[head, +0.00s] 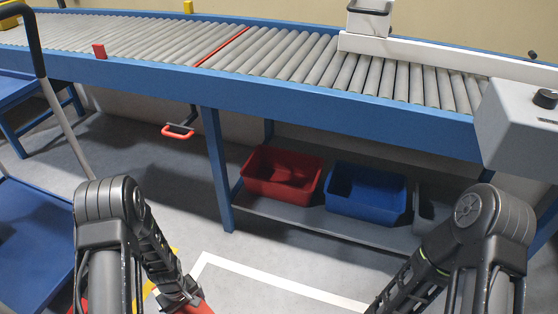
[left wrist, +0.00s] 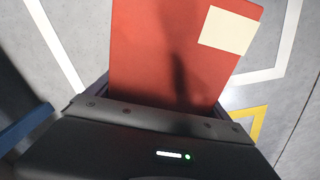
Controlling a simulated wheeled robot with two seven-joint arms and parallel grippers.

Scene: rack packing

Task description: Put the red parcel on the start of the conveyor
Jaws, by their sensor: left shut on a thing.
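The red parcel (left wrist: 160,50) fills the upper middle of the left wrist view, with a cream label on its face. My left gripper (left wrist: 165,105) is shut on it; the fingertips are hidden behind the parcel. In the head view only a bit of the red parcel (head: 199,306) shows at the bottom edge, beside my left wrist, low over the floor and in front of the conveyor. The roller conveyor (head: 290,60) runs across the top, with blue side rails and a red line across its rollers. My right arm comes in at the lower right; its gripper is out of view.
A grey control box (head: 520,125) juts out at the right. A white bar with a grey bin (head: 369,18) sits over the rollers. Red (head: 283,176) and blue (head: 366,193) bins stand on a shelf below. A blue cart (head: 30,235) is at the left.

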